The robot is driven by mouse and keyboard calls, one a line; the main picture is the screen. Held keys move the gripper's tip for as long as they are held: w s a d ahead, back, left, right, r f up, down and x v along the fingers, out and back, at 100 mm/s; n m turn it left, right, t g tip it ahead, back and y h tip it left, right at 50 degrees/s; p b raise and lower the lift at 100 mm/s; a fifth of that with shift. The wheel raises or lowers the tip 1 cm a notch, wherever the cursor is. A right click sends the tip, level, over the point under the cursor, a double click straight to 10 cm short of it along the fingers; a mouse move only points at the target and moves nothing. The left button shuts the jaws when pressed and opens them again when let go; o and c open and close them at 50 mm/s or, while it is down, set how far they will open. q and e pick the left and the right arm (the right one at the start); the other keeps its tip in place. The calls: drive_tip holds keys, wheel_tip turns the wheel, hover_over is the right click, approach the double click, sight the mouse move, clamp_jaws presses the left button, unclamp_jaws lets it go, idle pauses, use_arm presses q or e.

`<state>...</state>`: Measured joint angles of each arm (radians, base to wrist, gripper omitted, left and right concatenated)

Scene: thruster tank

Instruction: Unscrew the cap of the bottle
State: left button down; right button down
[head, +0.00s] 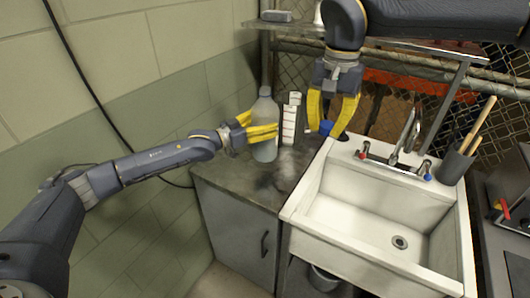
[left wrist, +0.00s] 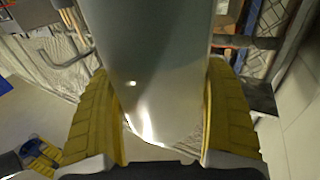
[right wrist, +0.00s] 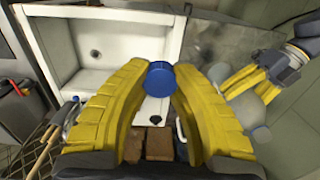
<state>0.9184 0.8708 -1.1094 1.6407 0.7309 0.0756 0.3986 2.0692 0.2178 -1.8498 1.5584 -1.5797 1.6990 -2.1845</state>
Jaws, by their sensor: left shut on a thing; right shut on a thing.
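A translucent grey bottle (head: 265,112) stands upright on the dark counter left of the sink, and no cap shows on its top. My left gripper (head: 262,132) is shut around the bottle's body from the left. In the left wrist view the bottle (left wrist: 155,60) fills the space between the yellow fingers. My right gripper (head: 327,129) points down, shut on a blue cap (right wrist: 160,78) held between its fingertips. The cap is apart from the bottle, to its right, near the sink's back left corner. The bottle (right wrist: 250,108) also shows beyond the right finger in the right wrist view.
A white sink (head: 340,212) with a faucet (head: 403,140) is right of the counter (head: 248,184). A white box-like item (head: 290,120) stands between the bottle and the right gripper. A shelf (head: 285,27) runs above. A dark holder with wooden handles (head: 455,167) stands at right.

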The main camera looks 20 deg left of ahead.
use_arm(q)
drive_tip(key=shift+f, duration=3.55)
unclamp_jaws()
drive_tip(key=shift+f, duration=0.1)
